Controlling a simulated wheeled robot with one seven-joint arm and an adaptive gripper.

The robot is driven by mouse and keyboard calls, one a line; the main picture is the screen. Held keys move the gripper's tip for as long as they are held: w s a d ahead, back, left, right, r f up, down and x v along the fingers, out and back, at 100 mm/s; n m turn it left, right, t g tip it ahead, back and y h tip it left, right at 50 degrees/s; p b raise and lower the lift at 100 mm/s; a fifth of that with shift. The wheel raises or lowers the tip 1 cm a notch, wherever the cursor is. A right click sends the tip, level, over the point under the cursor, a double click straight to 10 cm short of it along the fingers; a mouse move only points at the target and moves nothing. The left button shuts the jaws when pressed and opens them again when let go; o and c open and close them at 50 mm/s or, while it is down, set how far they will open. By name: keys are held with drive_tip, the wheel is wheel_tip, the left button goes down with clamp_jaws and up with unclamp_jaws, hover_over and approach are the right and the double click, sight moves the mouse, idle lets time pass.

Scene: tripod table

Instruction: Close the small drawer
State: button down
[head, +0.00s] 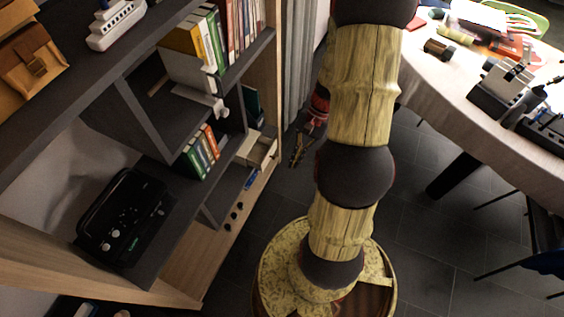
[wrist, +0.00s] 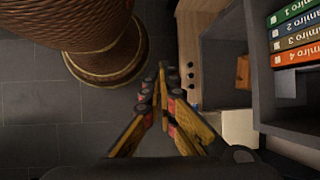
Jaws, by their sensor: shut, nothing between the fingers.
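The light wood strip (wrist: 187,40) at the bottom of the shelf unit carries several small dark knobs (wrist: 191,76), and it also shows in the head view (head: 205,262). I cannot tell which knob belongs to the small drawer or how far that drawer stands out. A cream box-like piece (head: 262,148) sits at the far end of the unit; whether it is a drawer is unclear. My gripper (wrist: 163,85) is shut and empty, pointing past the knobbed front, apart from it. In the head view my gripper (head: 297,152) hangs beside the shelf's far end.
The dark shelf unit (head: 124,92) holds books (head: 225,35), a model ship (head: 115,22), a bag (head: 30,62) and a black device (head: 125,218). A cloth-covered table (head: 440,85) stands at right. A grey curtain (head: 299,60) hangs behind. Tiled floor lies between.

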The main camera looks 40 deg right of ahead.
drive_tip(key=d+f+m+t+y, duration=0.1)
drive_tip(key=d+f+m+t, duration=0.3)
drive_tip(key=f, duration=0.6)
drive_tip(key=f+m+t+y, duration=0.1)
drive_tip(key=f+m+t, duration=0.1)
drive_tip(key=f+m, duration=0.55)
drive_tip(key=d+f+m+t+y, duration=0.1)
drive_tip(key=d+f+m+t, duration=0.15)
drive_tip(key=f, duration=0.85)
drive_tip(key=w+d+f+m+t+h, duration=0.4)
drive_tip(key=w+d, duration=0.2)
drive_tip(key=d, duration=0.3)
drive_tip(key=w+r+b+x, duration=0.1)
drive_tip(key=r+b+x, duration=0.1)
drive_tip(key=x, duration=1.1)
drive_tip(key=shift+w+b, duration=0.15)
drive_tip(key=shift+b, duration=0.45)
